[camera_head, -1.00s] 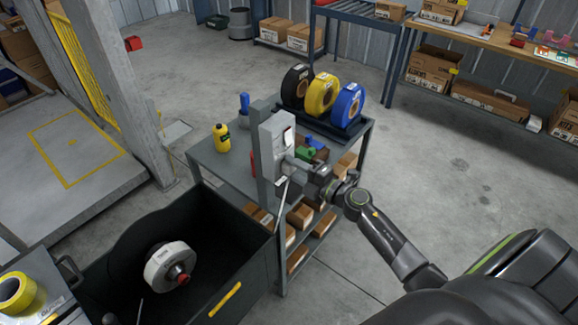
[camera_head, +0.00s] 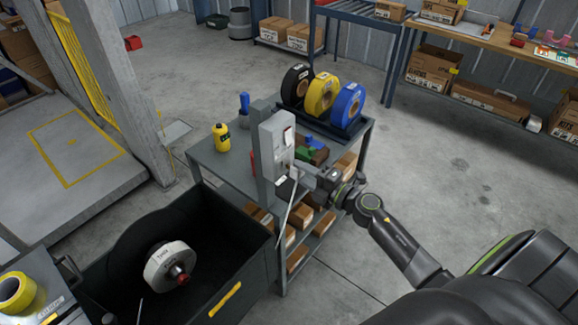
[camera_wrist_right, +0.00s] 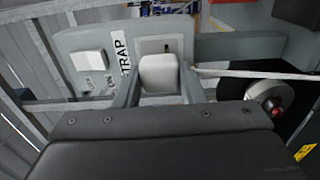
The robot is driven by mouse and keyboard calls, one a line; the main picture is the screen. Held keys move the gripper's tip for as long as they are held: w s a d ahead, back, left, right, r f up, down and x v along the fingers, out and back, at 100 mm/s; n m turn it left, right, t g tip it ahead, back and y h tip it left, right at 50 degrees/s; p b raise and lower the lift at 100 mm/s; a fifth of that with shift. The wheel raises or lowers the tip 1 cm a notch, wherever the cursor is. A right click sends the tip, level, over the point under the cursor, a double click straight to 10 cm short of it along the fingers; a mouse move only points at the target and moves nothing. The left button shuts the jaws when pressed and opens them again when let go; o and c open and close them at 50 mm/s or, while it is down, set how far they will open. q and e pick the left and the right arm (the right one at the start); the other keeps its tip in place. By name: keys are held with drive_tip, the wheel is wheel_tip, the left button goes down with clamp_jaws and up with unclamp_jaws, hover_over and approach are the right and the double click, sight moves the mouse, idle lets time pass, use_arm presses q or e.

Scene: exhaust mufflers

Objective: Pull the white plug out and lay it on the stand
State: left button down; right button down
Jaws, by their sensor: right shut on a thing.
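The white plug (camera_wrist_right: 160,74) is between the two fingers of my right gripper (camera_wrist_right: 160,90) in the right wrist view. Behind it is the grey panel (camera_wrist_right: 82,42) with a lettered label and a pale recess. In the head view the right gripper (camera_head: 308,170) is just right of the upright grey box (camera_head: 275,140), with a visible gap to its face. The plug is too small there to make out clearly. The box is on a post at the front of the grey cart (camera_head: 214,165), the only stand-like surface I can pick out. My left gripper is not in view.
Black, yellow (camera_head: 319,97) and blue rolls stand in a tray at the cart's back. A yellow bottle (camera_head: 221,137) stands at its left. A black bin (camera_head: 215,230) with a white reel (camera_head: 168,266) is in front. A pale rod (camera_head: 290,203) slants below the box.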

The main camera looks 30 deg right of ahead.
sight(302, 173)
drive_tip(key=shift+v, duration=1.65)
